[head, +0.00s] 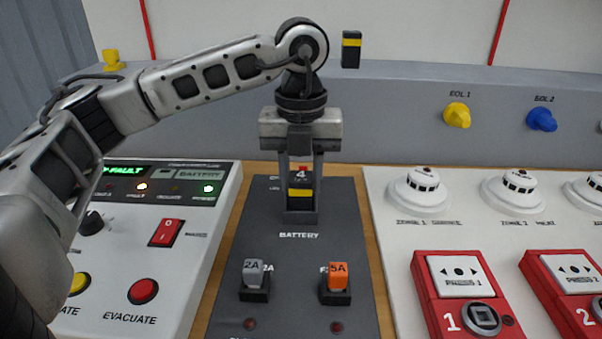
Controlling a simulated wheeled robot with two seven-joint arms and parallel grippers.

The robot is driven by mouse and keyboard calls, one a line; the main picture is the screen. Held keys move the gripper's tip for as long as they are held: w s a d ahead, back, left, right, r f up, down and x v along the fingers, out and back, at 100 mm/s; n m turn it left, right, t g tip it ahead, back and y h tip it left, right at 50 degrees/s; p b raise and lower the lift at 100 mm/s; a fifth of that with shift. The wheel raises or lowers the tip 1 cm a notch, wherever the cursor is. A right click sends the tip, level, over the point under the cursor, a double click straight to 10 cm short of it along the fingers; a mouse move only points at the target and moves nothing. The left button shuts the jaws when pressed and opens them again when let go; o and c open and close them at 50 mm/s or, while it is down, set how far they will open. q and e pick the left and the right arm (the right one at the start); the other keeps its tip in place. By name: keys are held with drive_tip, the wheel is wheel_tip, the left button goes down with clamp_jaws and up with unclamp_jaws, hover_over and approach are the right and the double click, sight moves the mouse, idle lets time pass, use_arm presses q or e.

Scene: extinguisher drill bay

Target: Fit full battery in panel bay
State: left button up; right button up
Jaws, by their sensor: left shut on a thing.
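My left gripper (300,184) reaches down over the dark grey panel (297,263) and is shut on a battery (300,193). The battery is dark with a yellow band, a bit of red at its top and a "4" marking. It is upright between the fingers. Its lower end meets the black bay (300,217) above the word BATTERY; how deep it sits in the bay I cannot tell. A second dark block with a yellow band (351,50) stands at the back ledge. My right gripper does not show.
A grey 2A fuse (256,275) and an orange 5A fuse (337,276) stand at the panel's front. The alarm panel (124,263) at left has a lit green display. Smoke detectors (419,191) and red call points (468,298) are at right. A grey ledge (400,110) runs behind.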

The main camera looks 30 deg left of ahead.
use_arm(q)
drive_tip(key=shift+f, duration=0.25)
drive_tip(key=o, duration=1.3)
drive_tip(key=shift+c, duration=0.2)
drive_tip(key=o, duration=0.3)
drive_tip(key=shift+r, duration=0.1)
